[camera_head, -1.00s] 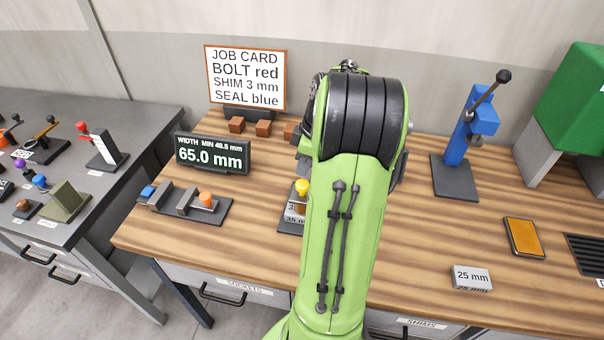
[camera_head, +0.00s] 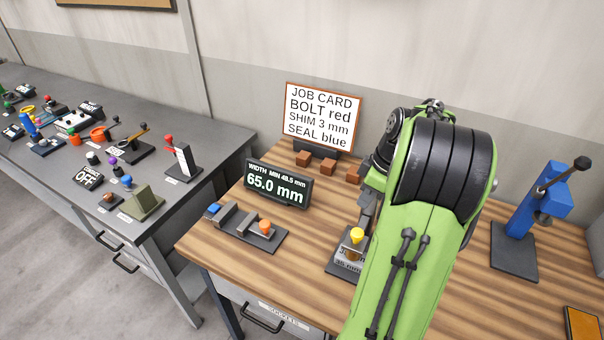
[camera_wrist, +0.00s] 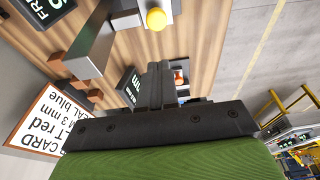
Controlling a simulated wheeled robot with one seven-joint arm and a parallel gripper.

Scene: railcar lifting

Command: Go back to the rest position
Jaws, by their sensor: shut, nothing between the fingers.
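My gripper (camera_wrist: 160,84) shows in the wrist view with its dark fingers together and nothing between them. It is above the wooden workbench (camera_wrist: 195,35). In the head view my green arm is raised over the bench at centre right and hides the gripper's fingers and part of the bench behind it.
On the wooden bench (camera_head: 310,245) stand a job card (camera_head: 320,115), a width display reading 65.0 mm (camera_head: 278,185), a gauge with an orange knob (camera_head: 265,227), a yellow-knobbed fixture (camera_head: 357,236), brown blocks (camera_head: 327,165) and a blue lever press (camera_head: 535,205). A grey bench (camera_head: 60,95) is left.

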